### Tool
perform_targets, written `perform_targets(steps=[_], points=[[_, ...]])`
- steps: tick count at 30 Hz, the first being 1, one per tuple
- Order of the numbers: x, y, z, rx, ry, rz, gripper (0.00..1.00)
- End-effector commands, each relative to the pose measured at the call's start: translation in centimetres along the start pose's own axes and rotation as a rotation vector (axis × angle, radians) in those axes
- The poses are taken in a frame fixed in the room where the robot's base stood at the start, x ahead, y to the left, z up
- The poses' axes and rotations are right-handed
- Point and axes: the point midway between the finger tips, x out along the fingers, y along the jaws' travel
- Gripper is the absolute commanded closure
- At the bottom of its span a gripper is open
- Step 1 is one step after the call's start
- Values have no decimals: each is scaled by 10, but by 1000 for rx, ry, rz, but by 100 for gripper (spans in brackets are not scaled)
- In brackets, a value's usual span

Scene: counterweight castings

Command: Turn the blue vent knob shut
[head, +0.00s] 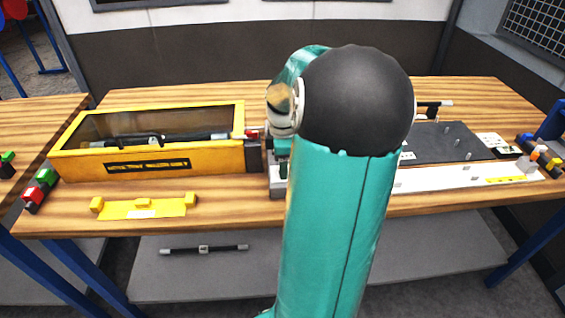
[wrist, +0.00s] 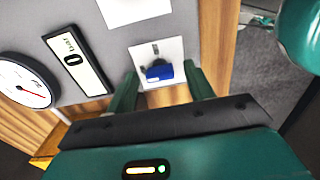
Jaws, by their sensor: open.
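The blue vent knob (wrist: 160,72) shows in the wrist view on a white plate (wrist: 172,50) set on a grey panel. A short dark mark sits on the plate just above the knob. My gripper (wrist: 162,84) is open, with one green finger to the left of the knob and one to the right. The knob lies between the fingertips in the picture; I cannot tell whether either finger touches it. In the head view my own arm covers the middle of the bench, and neither the knob nor the gripper can be made out there.
A round gauge (wrist: 25,88) with a red needle and a "bar" display (wrist: 76,60) reading 0 sit left of the knob. On the wooden bench (head: 240,205) are a yellow-framed case (head: 75,160), a yellow bracket (head: 143,208) and a dark plate (head: 450,140). A rod (head: 225,248) lies on the lower shelf.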

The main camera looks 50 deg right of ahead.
Motion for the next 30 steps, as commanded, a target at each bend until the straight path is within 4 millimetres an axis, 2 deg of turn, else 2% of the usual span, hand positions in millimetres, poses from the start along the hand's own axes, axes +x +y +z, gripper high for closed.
perform_targets(steps=[8, 15, 23, 30], points=[[2, 0, 0, 0, 0, 0, 47], [2, 0, 0, 0, 0, 0, 92], [2, 0, 0, 16, 0, 0, 92], [1, 0, 0, 106, -2, 0, 92]])
